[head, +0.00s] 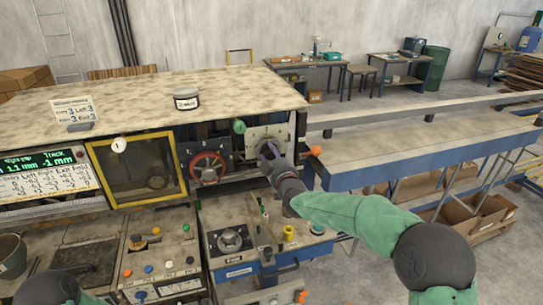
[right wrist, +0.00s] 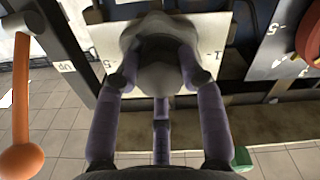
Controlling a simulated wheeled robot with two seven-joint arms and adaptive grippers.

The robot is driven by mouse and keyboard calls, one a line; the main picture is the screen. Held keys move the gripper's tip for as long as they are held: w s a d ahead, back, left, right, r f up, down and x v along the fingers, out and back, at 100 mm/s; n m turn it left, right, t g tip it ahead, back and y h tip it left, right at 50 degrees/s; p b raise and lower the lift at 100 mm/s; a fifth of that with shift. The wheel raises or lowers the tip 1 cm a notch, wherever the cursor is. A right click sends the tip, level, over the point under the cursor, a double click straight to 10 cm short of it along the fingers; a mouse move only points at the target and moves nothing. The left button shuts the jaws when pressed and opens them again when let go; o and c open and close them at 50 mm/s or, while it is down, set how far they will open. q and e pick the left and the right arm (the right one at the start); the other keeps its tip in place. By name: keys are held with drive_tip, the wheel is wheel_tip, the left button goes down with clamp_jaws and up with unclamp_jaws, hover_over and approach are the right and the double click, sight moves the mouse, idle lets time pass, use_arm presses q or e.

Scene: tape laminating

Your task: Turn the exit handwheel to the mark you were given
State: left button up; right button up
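The exit handwheel looks to be the grey knob (right wrist: 160,55) in front of a white dial plate (head: 285,131) at the right end of the machine front. My right gripper (head: 268,151) is at this knob. The plate shows marks such as -5 and -1 there. The gripper hides much of the knob and its pointer in the head view. A card (head: 73,109) on the machine top lists settings, with Exit beside what looks like 3. My left gripper is out of view.
A red handwheel (head: 208,168) sits left of the dial, with a green knob (head: 239,126) between and above. An orange ball lever (head: 316,150) stands close to the right of my gripper. A green display (head: 40,160) and yellow-framed window (head: 134,168) are farther left.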

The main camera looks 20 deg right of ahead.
drive_tip(key=o, duration=0.4)
drive_tip(key=s, duration=1.2)
drive_tip(key=shift+d, duration=0.15)
